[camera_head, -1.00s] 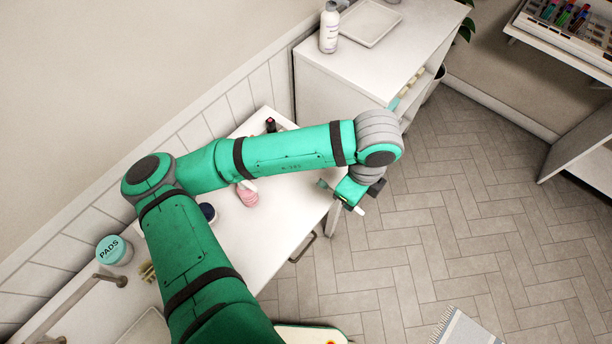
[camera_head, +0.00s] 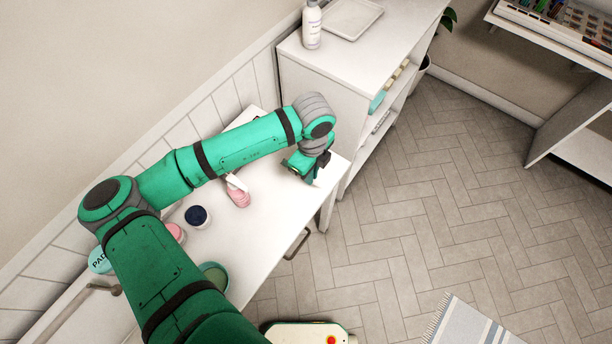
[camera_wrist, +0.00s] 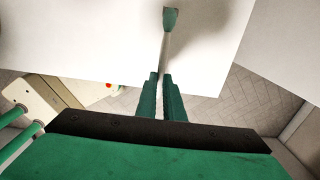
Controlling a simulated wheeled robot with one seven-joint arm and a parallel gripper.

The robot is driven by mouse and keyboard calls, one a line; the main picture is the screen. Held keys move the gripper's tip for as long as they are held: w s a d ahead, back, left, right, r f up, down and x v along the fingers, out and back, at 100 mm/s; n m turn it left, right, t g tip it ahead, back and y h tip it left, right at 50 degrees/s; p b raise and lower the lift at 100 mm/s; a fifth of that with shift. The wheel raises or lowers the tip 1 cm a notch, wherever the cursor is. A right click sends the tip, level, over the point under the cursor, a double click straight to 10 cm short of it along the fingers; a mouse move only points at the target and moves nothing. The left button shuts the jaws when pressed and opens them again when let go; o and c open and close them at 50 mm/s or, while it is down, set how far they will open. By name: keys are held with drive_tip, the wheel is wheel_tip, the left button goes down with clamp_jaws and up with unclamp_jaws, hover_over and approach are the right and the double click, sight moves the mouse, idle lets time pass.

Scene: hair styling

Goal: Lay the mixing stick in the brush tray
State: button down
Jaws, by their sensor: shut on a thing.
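My gripper (camera_wrist: 161,80) is shut on the mixing stick (camera_wrist: 168,45), a thin pale stick with a wider green end (camera_wrist: 171,19). In the wrist view the stick points away from the fingers, over a white surface. In the head view my gripper (camera_head: 305,166) is above the right end of the white table, and the stick is hard to make out there. A shallow, pale, empty tray (camera_head: 338,33), which looks like the brush tray, lies on the white cabinet top at the upper middle. My gripper is apart from it, nearer the camera and lower in the picture.
A white bottle (camera_head: 311,27) stands left of the tray on the cabinet (camera_head: 385,45). A pink bottle (camera_head: 238,194), a dark-lidded jar (camera_head: 197,216) and a green bowl (camera_head: 215,275) are on the table (camera_head: 255,245). The floor to the right is open.

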drive_tip(key=shift+w+a+f, duration=0.35)
drive_tip(key=shift+w+f, duration=0.05)
drive_tip(key=shift+f, duration=0.2)
drive_tip(key=shift+w+a+f, duration=0.35)
drive_tip(key=shift+f, duration=0.2)
drive_tip(key=shift+w+a+f, duration=0.1)
drive_tip(key=shift+f, duration=1.4)
drive_tip(key=c, duration=1.9)
unclamp_jaws()
drive_tip(key=shift+o, duration=0.2)
